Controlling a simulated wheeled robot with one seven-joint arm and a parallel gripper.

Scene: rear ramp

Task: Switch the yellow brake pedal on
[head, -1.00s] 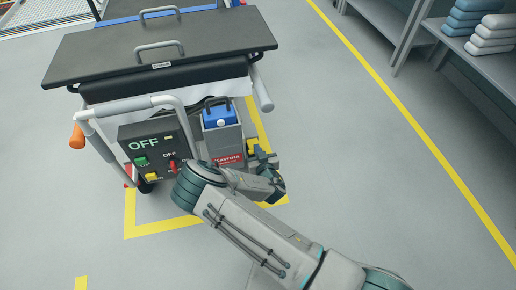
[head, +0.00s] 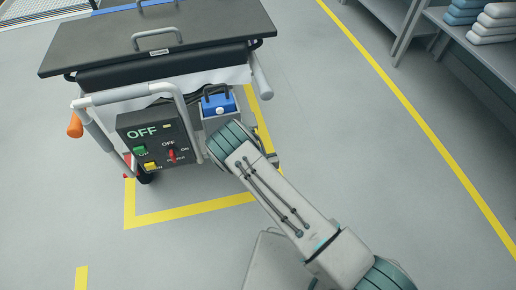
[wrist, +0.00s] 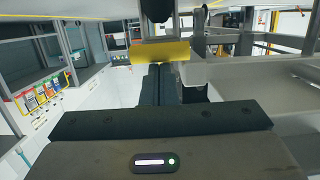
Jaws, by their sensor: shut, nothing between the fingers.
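The yellow brake pedal (wrist: 160,52) shows in the wrist view as a wide yellow plate, with a dark upright part above it. My gripper (wrist: 161,68) is shut and empty, its fingertips at the plate's lower edge. I cannot tell whether they touch it. In the head view my arm hides the gripper, and I cannot make out the pedal there. The pedal's on or off position cannot be told from these views.
A cart with a dark top (head: 160,38) carries a control box (head: 155,140) reading OFF, and a blue-lidded grey container (head: 219,106). Grey cart framing (wrist: 255,68) is close on the right in the wrist view. Shelves (head: 470,50) stand at right; open floor lies between.

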